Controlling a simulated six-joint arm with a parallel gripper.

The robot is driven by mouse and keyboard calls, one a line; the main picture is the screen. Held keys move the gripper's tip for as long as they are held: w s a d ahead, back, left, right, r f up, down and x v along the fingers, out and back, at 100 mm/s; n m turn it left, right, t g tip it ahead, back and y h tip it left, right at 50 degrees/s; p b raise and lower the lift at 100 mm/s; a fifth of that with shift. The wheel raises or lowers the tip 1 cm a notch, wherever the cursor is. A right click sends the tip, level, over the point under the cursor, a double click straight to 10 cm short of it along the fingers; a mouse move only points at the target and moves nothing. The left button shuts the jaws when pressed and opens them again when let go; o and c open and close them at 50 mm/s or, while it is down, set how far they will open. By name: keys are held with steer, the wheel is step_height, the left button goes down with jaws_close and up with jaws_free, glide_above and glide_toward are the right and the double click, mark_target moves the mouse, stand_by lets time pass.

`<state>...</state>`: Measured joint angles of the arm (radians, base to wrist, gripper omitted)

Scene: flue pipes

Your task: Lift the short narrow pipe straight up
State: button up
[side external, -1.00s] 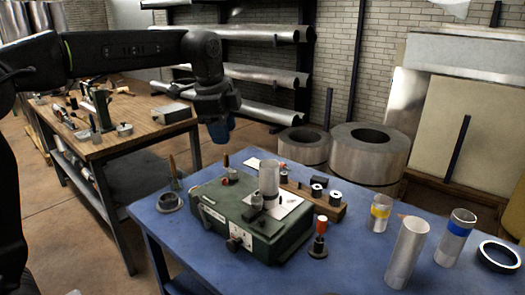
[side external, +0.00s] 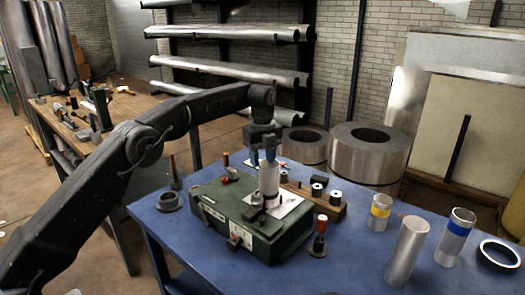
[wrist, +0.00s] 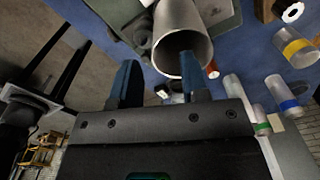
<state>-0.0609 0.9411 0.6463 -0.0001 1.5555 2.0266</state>
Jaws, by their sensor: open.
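A short plain metal pipe (side external: 269,180) stands upright on the green machine box (side external: 215,208), over a white plate. My gripper (side external: 267,156) is open, pointing down right at the pipe's upper end. In the wrist view the pipe (wrist: 180,22) shows its open mouth. There, one blue finger of my gripper (wrist: 158,72) lies left of the mouth and the other overlaps it; I cannot tell whether that finger is inside the pipe or above it. A short pipe with a yellow band (side external: 380,212) stands apart on the blue table, at the right.
A taller plain pipe (side external: 407,254), a blue-banded pipe (side external: 455,237) and a dark ring (side external: 498,256) are on the blue table's right. A red-handled tool (side external: 319,238) stands before the box. A wooden block with metal spools (side external: 318,189) lies behind it.

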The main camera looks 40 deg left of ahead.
mark_target(262, 188)
steer(key=shift+f, duration=2.55)
steer(key=shift+c, duration=0.4)
jaws_close()
steer(key=shift+r, duration=0.1)
step_height(262, 188, up, 8)
steer(key=shift+r, duration=0.15)
steer(key=shift+r, duration=0.55)
